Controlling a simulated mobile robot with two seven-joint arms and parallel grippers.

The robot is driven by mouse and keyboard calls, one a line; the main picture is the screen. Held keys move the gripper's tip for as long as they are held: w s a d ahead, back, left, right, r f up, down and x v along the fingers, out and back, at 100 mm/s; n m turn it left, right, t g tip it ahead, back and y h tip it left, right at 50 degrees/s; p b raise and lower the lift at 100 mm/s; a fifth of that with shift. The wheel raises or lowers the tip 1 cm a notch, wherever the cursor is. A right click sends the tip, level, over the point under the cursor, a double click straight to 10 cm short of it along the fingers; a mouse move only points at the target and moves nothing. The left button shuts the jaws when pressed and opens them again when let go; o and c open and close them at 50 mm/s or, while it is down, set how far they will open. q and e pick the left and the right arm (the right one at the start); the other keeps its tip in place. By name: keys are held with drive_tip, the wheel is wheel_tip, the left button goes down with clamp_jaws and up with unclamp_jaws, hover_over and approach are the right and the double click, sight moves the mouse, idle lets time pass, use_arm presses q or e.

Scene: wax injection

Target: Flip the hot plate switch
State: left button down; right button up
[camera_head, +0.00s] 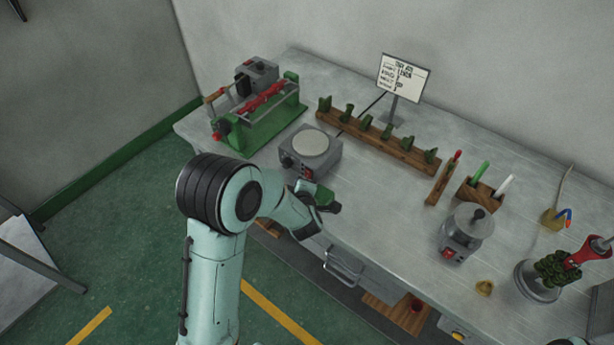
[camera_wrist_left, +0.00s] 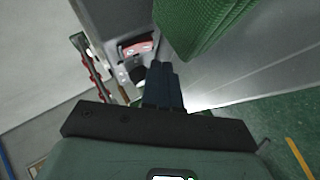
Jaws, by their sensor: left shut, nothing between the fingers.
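The hot plate (camera_head: 309,151) is a grey box with a round pale top, standing near the table's front edge in the head view. Its front panel has a small red switch (camera_head: 307,175), which also shows as a red rocker (camera_wrist_left: 138,48) in the left wrist view. My left gripper (camera_head: 328,207) is just in front of the hot plate, low by the table edge. In the wrist view its dark fingers (camera_wrist_left: 162,78) are shut and empty, with the tips close below the switch panel; contact cannot be told. My right gripper is out of view.
A green machine with a red rod (camera_head: 262,112) stands left of the hot plate. A wooden rack of green pieces (camera_head: 378,136) lies behind to the right. A grey pot (camera_head: 466,233) stands farther right. A green ribbed object (camera_wrist_left: 205,25) is beside the fingers.

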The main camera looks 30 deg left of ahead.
use_arm(q)
drive_tip(key=shift+w, duration=0.15)
drive_tip(key=shift+w, duration=0.25)
drive_tip(key=shift+w, duration=0.3)
idle(0.7)
drive_tip(key=shift+s+f, duration=0.1)
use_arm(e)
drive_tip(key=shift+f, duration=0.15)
use_arm(q)
drive_tip(key=shift+s+b, duration=0.35)
drive_tip(key=shift+s, duration=0.35)
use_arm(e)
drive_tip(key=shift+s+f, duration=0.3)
use_arm(q)
drive_tip(key=shift+s, duration=0.5)
drive_tip(key=shift+s+a+r+b, duration=0.15)
drive_tip(key=shift+s+b, duration=0.1)
drive_tip(key=shift+s, duration=0.4)
drive_tip(key=shift+s+r+b, duration=0.15)
drive_tip(key=shift+s+b, duration=0.05)
drive_tip(key=shift+s, duration=0.45)
drive_tip(key=shift+s+a+r+b, duration=0.15)
drive_tip(key=shift+s+b, duration=0.1)
drive_tip(key=shift+s, duration=0.4)
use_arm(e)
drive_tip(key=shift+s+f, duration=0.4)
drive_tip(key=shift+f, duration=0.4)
use_arm(q)
drive_tip(key=shift+d, duration=0.1)
